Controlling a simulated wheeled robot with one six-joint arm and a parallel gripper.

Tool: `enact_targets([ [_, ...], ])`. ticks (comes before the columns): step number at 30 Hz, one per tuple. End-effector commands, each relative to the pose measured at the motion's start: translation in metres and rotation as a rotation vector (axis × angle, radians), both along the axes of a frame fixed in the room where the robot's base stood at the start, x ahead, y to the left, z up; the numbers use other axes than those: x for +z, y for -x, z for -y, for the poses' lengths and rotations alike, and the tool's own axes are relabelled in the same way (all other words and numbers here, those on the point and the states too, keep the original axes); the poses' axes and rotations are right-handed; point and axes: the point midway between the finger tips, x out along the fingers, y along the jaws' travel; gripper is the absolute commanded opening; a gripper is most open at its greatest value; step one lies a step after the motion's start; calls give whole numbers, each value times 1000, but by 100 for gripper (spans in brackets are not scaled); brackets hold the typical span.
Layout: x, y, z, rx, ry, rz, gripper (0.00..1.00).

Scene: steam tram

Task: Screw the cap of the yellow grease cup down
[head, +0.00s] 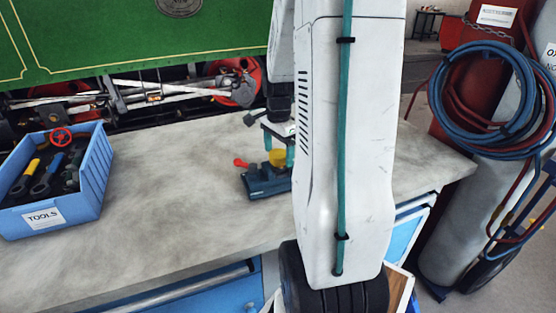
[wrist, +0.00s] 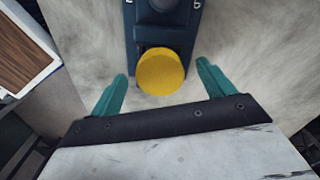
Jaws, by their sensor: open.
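The yellow grease cup cap (wrist: 160,72) is a round yellow disc on a dark blue base (wrist: 160,32) in the wrist view. In the head view the yellow cap (head: 277,157) shows partly behind my gripper, above the dark blue base (head: 262,186) on the bench. My gripper (wrist: 162,80) is open, with one teal finger on each side of the cap and a visible gap to each. My gripper (head: 278,148) is over the base in the head view, partly hidden by my arm. The cup's body below the cap is hidden.
A red-handled lever (head: 240,163) sticks up at the base's left. A blue tool box (head: 88,200) stands at the bench's left. The grey bench top (head: 170,180) is clear between them. Gas cylinders with coiled hoses (head: 485,100) stand right of the bench.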

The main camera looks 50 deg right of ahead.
Motion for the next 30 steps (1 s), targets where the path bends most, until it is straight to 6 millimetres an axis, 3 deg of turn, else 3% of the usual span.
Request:
enact_targets([
  [10, 2, 0, 0, 0, 0, 1, 84],
  [30, 47, 0, 0, 0, 1, 1, 84],
])
